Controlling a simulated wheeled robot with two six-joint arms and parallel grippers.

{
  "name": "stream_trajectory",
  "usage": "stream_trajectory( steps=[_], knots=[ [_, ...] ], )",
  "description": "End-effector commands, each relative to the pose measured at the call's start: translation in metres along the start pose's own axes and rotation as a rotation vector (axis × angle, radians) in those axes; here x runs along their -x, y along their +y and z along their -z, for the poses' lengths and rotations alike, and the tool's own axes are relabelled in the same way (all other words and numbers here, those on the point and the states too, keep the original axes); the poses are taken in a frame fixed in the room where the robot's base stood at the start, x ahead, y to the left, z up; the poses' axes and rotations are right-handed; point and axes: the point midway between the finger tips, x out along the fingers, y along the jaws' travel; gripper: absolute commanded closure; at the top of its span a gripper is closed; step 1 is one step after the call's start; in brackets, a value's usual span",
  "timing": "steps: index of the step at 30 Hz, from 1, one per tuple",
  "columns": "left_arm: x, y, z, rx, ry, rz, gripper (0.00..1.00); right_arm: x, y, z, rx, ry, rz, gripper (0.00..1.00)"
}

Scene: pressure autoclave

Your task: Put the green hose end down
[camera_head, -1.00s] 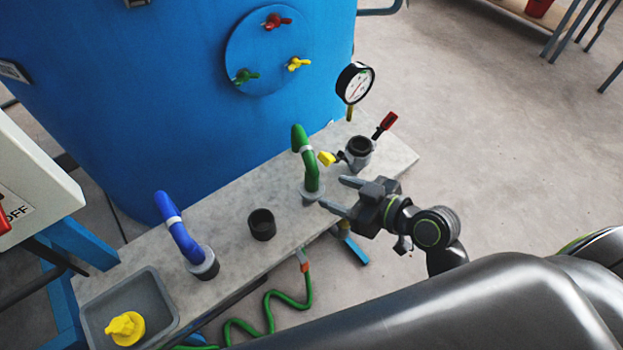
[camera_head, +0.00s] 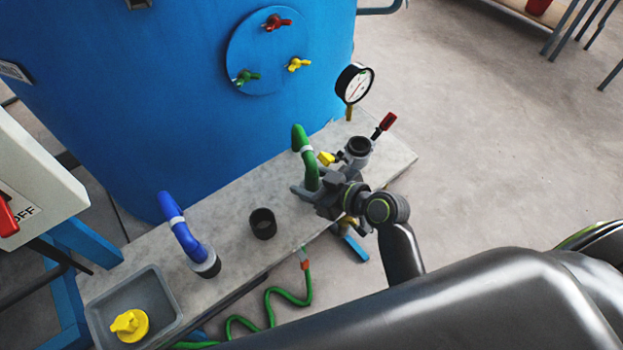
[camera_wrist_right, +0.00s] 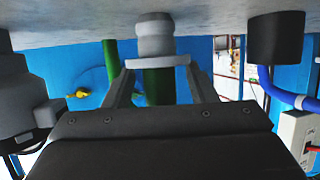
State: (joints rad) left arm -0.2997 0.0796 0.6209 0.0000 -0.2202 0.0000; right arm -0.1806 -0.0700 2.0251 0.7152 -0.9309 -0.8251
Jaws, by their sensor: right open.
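The green bent hose end (camera_head: 309,170), with a white band, stands upright on the grey bench (camera_head: 235,203). My right gripper (camera_head: 312,187) is low at its foot, with its fingers on either side. In the right wrist view, which looks upside down, the green hose end (camera_wrist_right: 157,88) and its grey collar are between the open fingers, with gaps visible on both sides. The gripper partly hides the hose end's foot in the head view. My left gripper is not in view.
Right of the hose end stand a grey valve fitting (camera_head: 358,150) with red and yellow handles and a pressure gauge (camera_head: 354,83). To the left are a black cup (camera_head: 262,223), a blue bent hose end (camera_head: 179,227) and a grey tray (camera_head: 165,296). A blue tank (camera_head: 200,120) rises behind.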

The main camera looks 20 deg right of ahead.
Motion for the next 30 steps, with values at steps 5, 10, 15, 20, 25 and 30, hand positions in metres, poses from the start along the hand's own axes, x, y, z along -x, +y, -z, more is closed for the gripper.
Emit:
stream_trajectory(
  steps=[5, 10, 15, 20, 25, 30],
  knots=[
    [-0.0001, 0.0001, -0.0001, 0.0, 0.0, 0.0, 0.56, 0.0003, 0.0, -0.0001, 0.0, 0.0, 0.0, 0.59],
    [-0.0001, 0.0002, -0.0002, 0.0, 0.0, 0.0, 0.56, 0.0004, 0.0, -0.0004, 0.0, -0.001, 0.0, 0.81],
    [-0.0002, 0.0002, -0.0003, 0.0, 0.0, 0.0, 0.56, 0.0005, -0.0001, -0.0009, -0.001, -0.002, 0.0, 1.0],
    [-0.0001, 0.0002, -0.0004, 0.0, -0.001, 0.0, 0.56, 0.0006, 0.0, -0.0004, -0.001, -0.001, 0.0, 1.0],
    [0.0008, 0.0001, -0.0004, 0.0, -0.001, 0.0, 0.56, 0.0006, 0.0004, 0.0003, -0.001, -0.002, 0.0, 1.0],
    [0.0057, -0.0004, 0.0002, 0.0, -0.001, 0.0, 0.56, 0.0003, 0.0029, 0.0057, -0.002, -0.002, -0.001, 1.0]
  ],
)
